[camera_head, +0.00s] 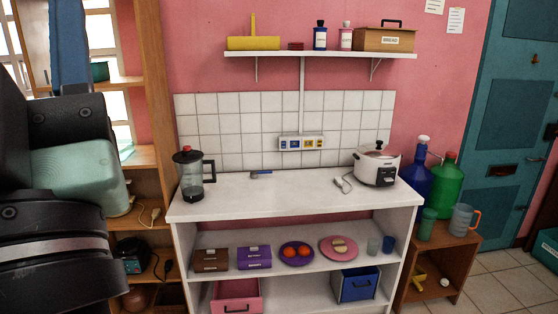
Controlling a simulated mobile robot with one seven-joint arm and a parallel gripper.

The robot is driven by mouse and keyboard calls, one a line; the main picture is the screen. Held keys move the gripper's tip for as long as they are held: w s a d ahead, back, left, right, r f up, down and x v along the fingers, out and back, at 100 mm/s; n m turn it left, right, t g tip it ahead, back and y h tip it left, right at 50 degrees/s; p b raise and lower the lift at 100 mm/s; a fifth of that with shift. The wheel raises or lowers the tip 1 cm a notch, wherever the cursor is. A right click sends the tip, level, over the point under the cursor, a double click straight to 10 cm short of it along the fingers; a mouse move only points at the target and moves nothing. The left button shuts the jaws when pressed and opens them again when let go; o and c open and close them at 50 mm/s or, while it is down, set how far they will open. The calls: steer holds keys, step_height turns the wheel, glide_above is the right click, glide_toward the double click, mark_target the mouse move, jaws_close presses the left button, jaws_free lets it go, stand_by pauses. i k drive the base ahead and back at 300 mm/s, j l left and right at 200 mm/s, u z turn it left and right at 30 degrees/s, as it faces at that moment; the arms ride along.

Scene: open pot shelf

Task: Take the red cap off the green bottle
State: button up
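The large green bottle (444,188) stands upright at the right, on top of the small wooden stand. Its red cap (450,155) sits on the bottle's neck. The lower front of the green bottle is partly hidden by a green cup (428,223) and a clear jug with an orange handle (461,219). Parts of my arm fill the left edge of the picture, far from the bottle. My gripper's fingers do not show.
A blue bottle with a white top (416,179) stands close left of the green one. The wooden stand (446,259) is right of the white counter (285,197), which holds a white cooker (377,168) and a blender (188,178). Tiled floor lies open at lower right.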

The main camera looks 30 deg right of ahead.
mark_target(449, 155)
steer(key=i+l+z, duration=0.1)
steer(key=l+z, duration=0.3)
steer(key=i+l+z, duration=0.2)
steer(key=l+z, duration=0.25)
steer(key=i+l+z, duration=0.2)
steer(key=z, duration=0.2)
steer(key=i+l+z, duration=0.2)
steer(key=z, duration=0.2)
steer(key=i+l, duration=0.25)
steer(key=i, duration=0.25)
steer(key=i+l+z, duration=0.15)
steer(key=i, duration=0.3)
steer(key=l, duration=0.1)
